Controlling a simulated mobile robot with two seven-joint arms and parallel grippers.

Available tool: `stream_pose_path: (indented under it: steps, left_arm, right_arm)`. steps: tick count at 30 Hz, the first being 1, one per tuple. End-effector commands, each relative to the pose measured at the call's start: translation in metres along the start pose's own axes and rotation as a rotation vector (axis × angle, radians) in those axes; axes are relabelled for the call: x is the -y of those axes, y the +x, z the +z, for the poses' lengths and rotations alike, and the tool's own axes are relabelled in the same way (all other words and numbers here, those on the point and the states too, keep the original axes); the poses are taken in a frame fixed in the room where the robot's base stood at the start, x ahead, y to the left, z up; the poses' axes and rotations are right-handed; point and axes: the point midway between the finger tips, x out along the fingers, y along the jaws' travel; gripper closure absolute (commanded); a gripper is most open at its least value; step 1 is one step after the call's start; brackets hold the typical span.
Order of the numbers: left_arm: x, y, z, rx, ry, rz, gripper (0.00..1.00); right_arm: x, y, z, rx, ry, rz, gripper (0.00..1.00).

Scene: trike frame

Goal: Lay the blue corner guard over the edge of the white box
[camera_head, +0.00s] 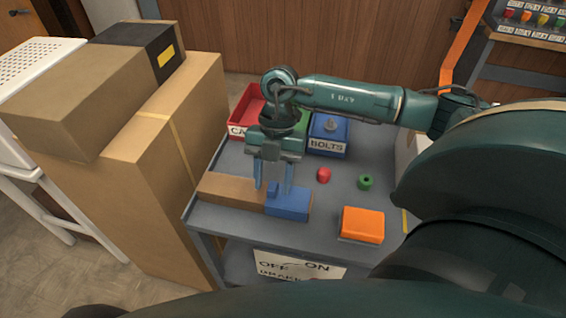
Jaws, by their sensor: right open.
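The blue corner guard (289,205) lies over the right end of a long brown block (232,191) near the grey cart's front left; a small blue tab sticks up from it. My right gripper (273,188) points down just above it, with open fingers on either side of the tab. I cannot tell whether they touch it. A pale box (406,152), possibly the white box, stands at the cart's right side, mostly hidden behind my right arm. My left gripper is not in view.
On the grey cart (222,219) are a red bin (244,113), a blue bolts bin (328,134), a red cylinder (323,175), a green nut (366,182) and an orange block (362,225). Large cardboard boxes (165,160) stand close at left. The cart's middle has some free room.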

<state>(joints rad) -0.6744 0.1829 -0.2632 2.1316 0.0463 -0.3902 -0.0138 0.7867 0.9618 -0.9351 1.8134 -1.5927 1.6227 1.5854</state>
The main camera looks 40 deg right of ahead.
Motion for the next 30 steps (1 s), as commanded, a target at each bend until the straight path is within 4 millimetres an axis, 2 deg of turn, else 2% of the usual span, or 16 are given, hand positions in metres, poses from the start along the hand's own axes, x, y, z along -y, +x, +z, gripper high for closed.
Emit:
stream_pose_path:
  steps: [3, 9, 25, 30]
  left_arm:
    - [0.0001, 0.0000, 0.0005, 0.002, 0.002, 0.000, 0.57]
    - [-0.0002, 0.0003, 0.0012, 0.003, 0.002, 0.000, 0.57]
    - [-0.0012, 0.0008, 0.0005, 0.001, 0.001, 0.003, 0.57]
    - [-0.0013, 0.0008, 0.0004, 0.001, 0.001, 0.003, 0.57]
  right_arm:
    - [0.0003, 0.0066, -0.0002, 0.001, -0.001, -0.001, 0.56]
    - [0.0001, 0.0067, 0.0000, 0.001, -0.001, 0.000, 0.56]
    - [0.0002, 0.0062, 0.0001, 0.001, 0.000, 0.000, 1.00]
    - [0.0001, 0.0061, 0.0001, 0.001, 0.000, 0.001, 1.00]
